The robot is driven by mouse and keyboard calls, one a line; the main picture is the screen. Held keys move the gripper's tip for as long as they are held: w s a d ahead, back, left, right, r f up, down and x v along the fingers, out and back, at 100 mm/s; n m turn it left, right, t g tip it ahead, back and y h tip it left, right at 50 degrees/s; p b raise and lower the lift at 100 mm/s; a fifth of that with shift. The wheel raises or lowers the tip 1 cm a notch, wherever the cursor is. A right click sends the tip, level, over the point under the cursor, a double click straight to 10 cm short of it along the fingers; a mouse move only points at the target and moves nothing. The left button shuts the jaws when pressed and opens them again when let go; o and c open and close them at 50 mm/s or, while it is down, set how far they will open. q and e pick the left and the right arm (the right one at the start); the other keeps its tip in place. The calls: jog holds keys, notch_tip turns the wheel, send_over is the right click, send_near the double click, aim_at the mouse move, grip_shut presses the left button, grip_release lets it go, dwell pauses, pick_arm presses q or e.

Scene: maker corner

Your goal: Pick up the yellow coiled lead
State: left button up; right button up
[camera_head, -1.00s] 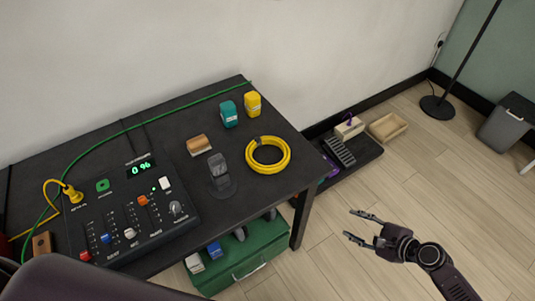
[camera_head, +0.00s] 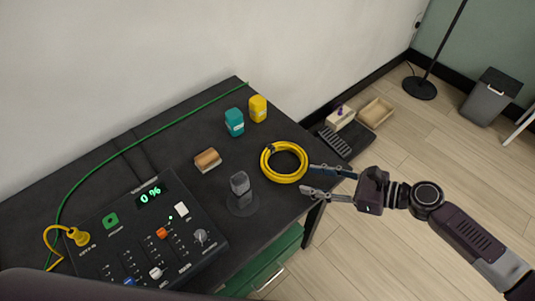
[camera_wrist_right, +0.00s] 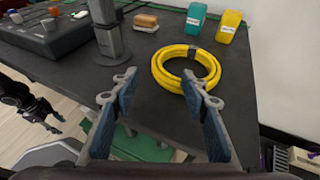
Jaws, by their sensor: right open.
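The yellow coiled lead (camera_head: 266,166) lies flat as a ring on the dark table (camera_head: 215,180), near its right edge, with a dark tie on it. It also shows in the right wrist view (camera_wrist_right: 159,72), ahead of the fingers. My right gripper (camera_head: 308,179) is open and empty at the table's right edge, its fingertips just right of the coil. In the right wrist view its two fingers (camera_wrist_right: 160,84) point toward the coil, which is not between the pads. My left gripper (camera_wrist_right: 45,118) shows small at the left of the right wrist view, too unclear to judge.
A dark stand (camera_head: 240,188) is left of the coil. A wooden-topped block (camera_head: 207,160), a teal container (camera_head: 234,122) and a yellow container (camera_head: 257,108) stand farther back. A control panel (camera_head: 150,235) fills the table's left. A green drawer box (camera_head: 270,268) is below.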

aim_at(276, 174)
jog(key=x, duration=0.2)
jog(key=shift+w+a+r, duration=0.15)
jog(key=shift+a, duration=0.25)
jog(key=p+x, duration=0.1)
jog(key=x, duration=0.2)
jog(key=shift+w+f, duration=0.1)
jog(key=shift+f, duration=0.15)
jog(key=shift+w+a+f, duration=0.1)
jog(key=shift+a+f, duration=0.05)
jog(key=shift+a, duration=0.15)
jog(key=x, duration=0.5)
jog(key=shift+f+p, duration=0.1)
jog(key=shift+p, duration=0.2)
jog(key=shift+a+f, duration=0.15)
jog(key=shift+a, duration=0.05)
pick_arm(q)
jog(key=shift+s+d+r, duration=0.25)
jog(key=shift+d+r, duration=0.45)
jog(key=shift+r, duration=0.1)
pick_arm(e)
grip_shut()
